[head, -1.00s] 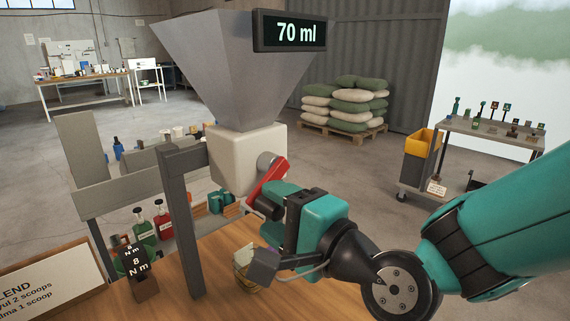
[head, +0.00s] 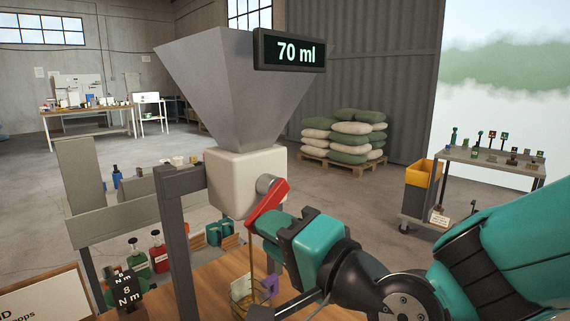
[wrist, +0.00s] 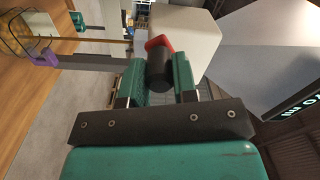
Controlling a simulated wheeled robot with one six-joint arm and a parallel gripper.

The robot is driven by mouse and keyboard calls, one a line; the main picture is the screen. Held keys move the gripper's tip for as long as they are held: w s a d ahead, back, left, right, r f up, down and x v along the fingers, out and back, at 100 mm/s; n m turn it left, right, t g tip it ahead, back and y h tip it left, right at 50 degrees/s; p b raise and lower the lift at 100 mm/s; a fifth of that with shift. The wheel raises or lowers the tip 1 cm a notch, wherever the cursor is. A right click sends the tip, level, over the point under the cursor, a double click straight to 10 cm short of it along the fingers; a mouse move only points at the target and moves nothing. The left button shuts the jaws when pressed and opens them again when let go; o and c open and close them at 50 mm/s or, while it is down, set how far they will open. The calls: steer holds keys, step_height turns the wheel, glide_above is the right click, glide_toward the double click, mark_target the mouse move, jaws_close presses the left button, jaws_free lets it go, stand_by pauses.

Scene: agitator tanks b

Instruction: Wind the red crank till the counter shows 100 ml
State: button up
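The red crank (head: 267,203) sits on the side of the pale dispenser block (head: 228,178) under a grey hopper. Its arm slopes down to the left from the hub. The counter (head: 290,51) reads 70 ml. My gripper (wrist: 161,72) is at the crank's outer end, its teal fingers on either side of the black handle (wrist: 158,64), and looks shut on it. In the head view my gripper (head: 278,232) hides the handle. A thin brownish stream (head: 251,252) runs down into a clear vessel (head: 241,289) with a purple part, partly hidden by my arm.
A dark grey post (head: 178,245) stands on the wooden table left of the vessel. An 8 N m sign (head: 126,290) and red and green bottles are further left. Stacked sacks (head: 345,138) and a trolley (head: 490,157) stand well behind.

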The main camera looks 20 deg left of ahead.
steer(key=shift+s+a+r+m+p, duration=0.15)
steer(key=shift+r+m+p, duration=0.3)
steer(key=shift+m+p, duration=0.45)
steer(key=shift+s+d+r+m+p, duration=0.1)
steer(key=shift+r+m+p, duration=0.4)
steer(key=shift+p, duration=0.7)
steer(key=shift+s+a+r+m+p, duration=0.15)
steer(key=shift+r+m+p, duration=0.15)
steer(key=shift+m+p, duration=0.6)
steer(key=r+m+p, duration=0.1)
steer(key=m+p, duration=0.1)
steer(key=p, duration=0.1)
steer(key=shift+r, duration=0.15)
steer(key=shift+r+m+p, duration=0.5)
steer(key=shift+m+p, duration=0.55)
steer(key=shift+m, duration=0.05)
steer(key=shift+m+p, duration=0.3)
steer(key=shift+m, duration=0.1)
